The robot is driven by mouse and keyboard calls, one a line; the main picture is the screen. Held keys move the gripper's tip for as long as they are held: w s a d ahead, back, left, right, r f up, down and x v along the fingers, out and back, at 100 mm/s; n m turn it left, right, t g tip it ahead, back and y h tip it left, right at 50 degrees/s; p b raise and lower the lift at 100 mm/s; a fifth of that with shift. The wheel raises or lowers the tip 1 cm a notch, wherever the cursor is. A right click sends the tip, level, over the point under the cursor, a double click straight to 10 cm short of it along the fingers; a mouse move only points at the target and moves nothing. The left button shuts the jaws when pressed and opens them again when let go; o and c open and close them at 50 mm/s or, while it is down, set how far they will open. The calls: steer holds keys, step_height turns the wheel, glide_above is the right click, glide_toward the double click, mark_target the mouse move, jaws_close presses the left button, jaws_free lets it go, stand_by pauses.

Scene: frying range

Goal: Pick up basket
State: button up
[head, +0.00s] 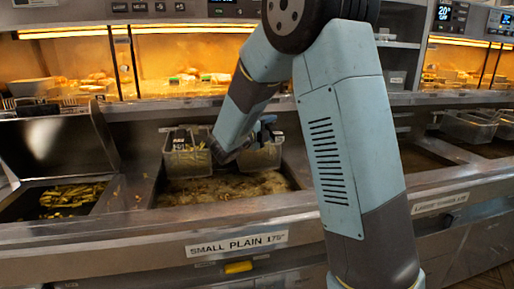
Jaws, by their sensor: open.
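Two wire frying baskets are at the back of the fryer vat labelled "SMALL PLAIN 175°" in the head view. The left basket (187,163) has a dark handle piece at its upper edge and holds some pale food. The right basket (262,158) is partly hidden by my arm. Both are upright above the bubbling oil. My gripper (222,154) points down between the two baskets, close to the left basket's right side. It is open. Its fingertips are small and dark, and I cannot tell whether they touch a basket.
A bin with fries (68,197) under a raised metal lid (50,150) is to the left. Lit warming shelves (190,70) run behind. More baskets (468,124) hang over a vat at the right. The metal front ledge (150,225) is clear.

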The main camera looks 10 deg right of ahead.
steer(key=shift+c, duration=0.2)
jaws_close()
stand_by(0.4)
stand_by(0.9)
